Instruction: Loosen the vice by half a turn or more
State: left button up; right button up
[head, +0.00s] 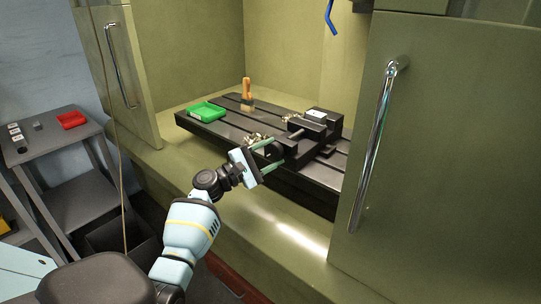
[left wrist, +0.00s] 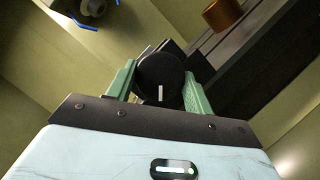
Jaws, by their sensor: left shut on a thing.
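The dark vice (head: 305,135) sits on the slotted black machine table (head: 320,185). Its round black knob (head: 275,150) faces the front left. My left gripper (head: 271,153) reaches it from the front, with its green fingers on either side of the knob. In the left wrist view the knob (left wrist: 160,75) with a white mark line, pointing toward the gripper body, lies between the two green fingers (left wrist: 160,85). The left gripper is shut on the knob. My right gripper is not in view.
A green tray (head: 207,112) and a brush with an orange handle (head: 246,92) stand on the machine table, with metal shavings near the vice. Open cabinet doors with handles (head: 372,145) flank the opening. A grey cart (head: 45,135) with a red tray (head: 71,120) stands left.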

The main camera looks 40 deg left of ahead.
pick_arm(q)
jog(key=n+t+y, duration=0.1)
jog(key=n, duration=0.2)
jog(key=n+t+y, duration=0.1)
jog(key=n, duration=0.3)
jog(key=shift+d+f+t, duration=0.1)
jog(key=shift+d+t, duration=0.05)
jog(key=shift+t, duration=0.15)
jog(key=shift+n+t+y+p, duration=0.25)
jog(key=shift+n+y, duration=0.6)
jog(key=shift+n, duration=0.8)
jog(key=shift+n+t+y+p, duration=0.1)
jog(key=shift+n+t+y, duration=0.15)
jog(key=shift+n+y, duration=1)
jog(key=shift+n+h, duration=0.4)
jog(key=shift+n, duration=0.3)
jog(key=o, duration=1)
jog(key=shift+c, duration=0.2)
jog(key=d+v, duration=0.1)
jog(key=v, duration=0.6)
jog(key=shift+s+a+b, duration=0.4)
jog(key=shift+s+a, duration=0.05)
jog(key=shift+f, duration=0.15)
